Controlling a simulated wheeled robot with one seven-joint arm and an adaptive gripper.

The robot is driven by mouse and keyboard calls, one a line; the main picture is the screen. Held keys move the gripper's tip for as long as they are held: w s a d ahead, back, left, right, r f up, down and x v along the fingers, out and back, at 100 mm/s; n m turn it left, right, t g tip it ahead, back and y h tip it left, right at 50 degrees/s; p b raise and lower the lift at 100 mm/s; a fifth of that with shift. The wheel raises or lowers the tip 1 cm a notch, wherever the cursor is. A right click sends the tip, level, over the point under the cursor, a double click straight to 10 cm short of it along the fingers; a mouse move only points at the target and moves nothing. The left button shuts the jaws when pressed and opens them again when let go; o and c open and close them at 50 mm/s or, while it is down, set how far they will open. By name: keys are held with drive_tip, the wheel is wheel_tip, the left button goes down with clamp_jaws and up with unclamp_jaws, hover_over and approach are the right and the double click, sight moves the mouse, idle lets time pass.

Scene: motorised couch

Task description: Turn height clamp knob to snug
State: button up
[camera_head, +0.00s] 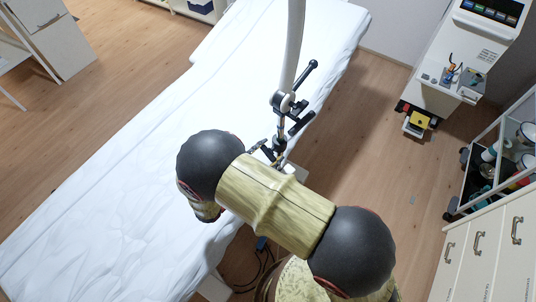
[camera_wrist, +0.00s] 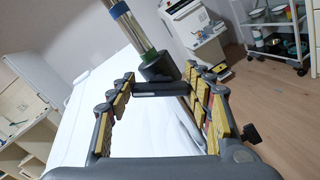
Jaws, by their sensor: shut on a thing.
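A pale curved pole (camera_head: 293,45) rises beside the couch in the head view, with a clamp (camera_head: 284,101) low on it. Black handles stick out from the clamp, one up to the right (camera_head: 308,70) and one below it (camera_head: 300,123). My gripper (camera_wrist: 160,77) is at the lower part of this assembly, largely hidden behind my arm in the head view. In the wrist view its yellow-padded fingers stand either side of a dark crossbar (camera_wrist: 158,89), which appears to be the height clamp knob. A dark cylinder (camera_wrist: 158,66) on the pole's end lies just beyond. The exact contact is unclear.
The white couch (camera_head: 130,180) lies along the left. A white machine (camera_head: 458,55) stands at the back right. A trolley (camera_head: 497,150) and drawers (camera_head: 490,245) are on the right. Wooden floor (camera_head: 375,130) is clear between couch and trolley. Cables (camera_head: 262,265) lie below my arm.

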drive_tip(key=shift+m+b, duration=0.65)
drive_tip(key=shift+m, duration=0.75)
drive_tip(key=o, duration=1.2)
drive_tip(key=v, duration=1.2)
drive_tip(key=shift+s, duration=0.1)
